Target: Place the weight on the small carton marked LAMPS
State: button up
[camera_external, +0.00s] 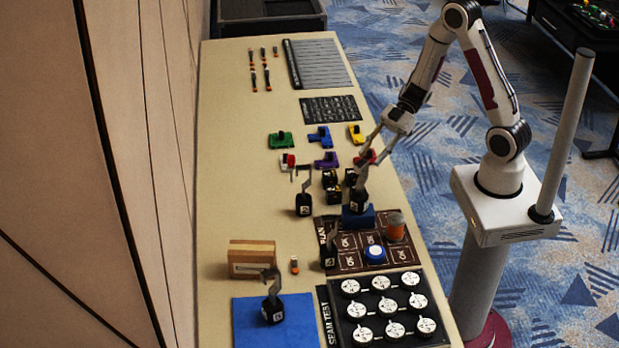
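Several dark hooked weights with white labels are in view. One weight (358,199) stands on a small blue block (357,216), its hook just below my gripper (368,157). My gripper points down and left with its fingers apart; whether they touch the hook is unclear. Other weights stand on the bare table (304,204), at the edge of the brown board (328,256) and on the blue mat (272,311). A tan carton (251,260) with a pale label lies behind the blue mat. Its lettering, and any LAMPS marking, is too small to read.
Coloured clamps (322,138) and small dark boxes (330,180) lie close to my gripper. A brown board (346,262) holds an orange jar (395,228) and a blue-white button (374,254). A black panel (334,331) carries white dials. The table's left side (235,170) is clear.

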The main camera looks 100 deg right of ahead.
jog(key=w+d+r+m+h, duration=0.2)
jog(key=w+d+r+h, duration=0.3)
jog(key=w+r+h, duration=0.15)
jog(key=s+r+m+h, duration=0.3)
jog(key=r+h, duration=0.2)
jog(key=r, duration=0.4)
jog(key=s+a+r+m+g+y, duration=0.1)
jog(key=s+a+m+g+y, duration=0.2)
jog(key=s+a, duration=1.4)
jog(key=s+m+g, duration=0.1)
jog(key=s, duration=0.2)
jog(key=shift+s+a+r+y, duration=0.15)
jog(key=shift+s+a+y, duration=0.05)
jog(key=shift+a+y, duration=0.2)
